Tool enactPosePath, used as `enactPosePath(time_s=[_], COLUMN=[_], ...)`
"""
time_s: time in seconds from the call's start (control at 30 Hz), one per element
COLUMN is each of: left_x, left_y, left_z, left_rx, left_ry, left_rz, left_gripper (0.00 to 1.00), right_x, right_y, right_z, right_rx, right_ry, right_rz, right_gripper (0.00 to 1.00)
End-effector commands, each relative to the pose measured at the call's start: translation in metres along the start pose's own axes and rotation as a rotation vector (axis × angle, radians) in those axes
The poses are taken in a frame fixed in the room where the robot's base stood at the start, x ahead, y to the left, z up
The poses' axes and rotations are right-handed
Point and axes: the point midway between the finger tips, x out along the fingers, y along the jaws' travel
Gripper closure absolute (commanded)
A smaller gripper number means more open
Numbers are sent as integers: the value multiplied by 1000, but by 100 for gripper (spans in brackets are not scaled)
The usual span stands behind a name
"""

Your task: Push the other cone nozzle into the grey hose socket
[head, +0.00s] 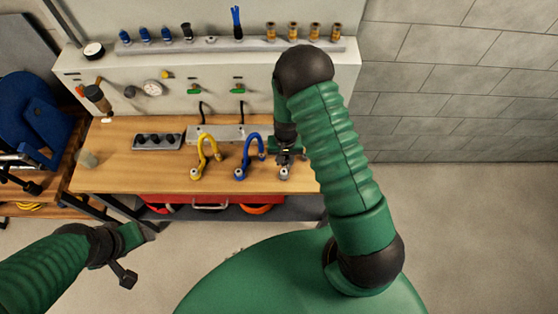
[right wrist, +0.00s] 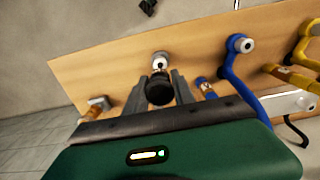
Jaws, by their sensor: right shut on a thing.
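My right gripper (head: 284,158) is over the right part of the workbench, pointing down. In the right wrist view its two grey fingers (right wrist: 160,92) are shut on a black round piece, which looks like the cone nozzle (right wrist: 160,90). The pale, ring-ended grey hose socket (right wrist: 160,60) shows just beyond the nozzle, roughly in line with it; I cannot tell whether they touch. In the head view the socket (head: 284,173) shows just below the fingers, and my arm hides most of its hose. My left gripper (head: 146,232) is low, in front of the bench; its fingers are unclear.
The blue hose (head: 242,158) and yellow hose (head: 201,158) stand left of the right gripper. A dark tray (head: 140,146) holds black pieces. Blue, black and brass nozzles line the shelf (head: 225,45). The bench's front left surface (head: 130,180) is clear.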

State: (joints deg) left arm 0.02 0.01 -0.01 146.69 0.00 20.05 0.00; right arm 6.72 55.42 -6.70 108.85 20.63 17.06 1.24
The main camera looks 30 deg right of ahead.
Motion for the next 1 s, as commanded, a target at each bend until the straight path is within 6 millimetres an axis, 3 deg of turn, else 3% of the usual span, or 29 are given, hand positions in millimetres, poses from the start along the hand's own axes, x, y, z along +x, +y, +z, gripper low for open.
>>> enactPosePath(time_s=[0.4, 1.0], left_x=[32, 32], left_y=[0, 0], left_z=[7, 7], left_rx=[1, 1], left_ry=[0, 0], left_rz=[0, 0], left_gripper=[41, 41], right_x=[38, 41], right_y=[-11, -5], right_z=[7, 3], right_rx=[-2, -1], right_ry=[7, 3], right_rz=[10, 4], right_gripper=[100, 100])
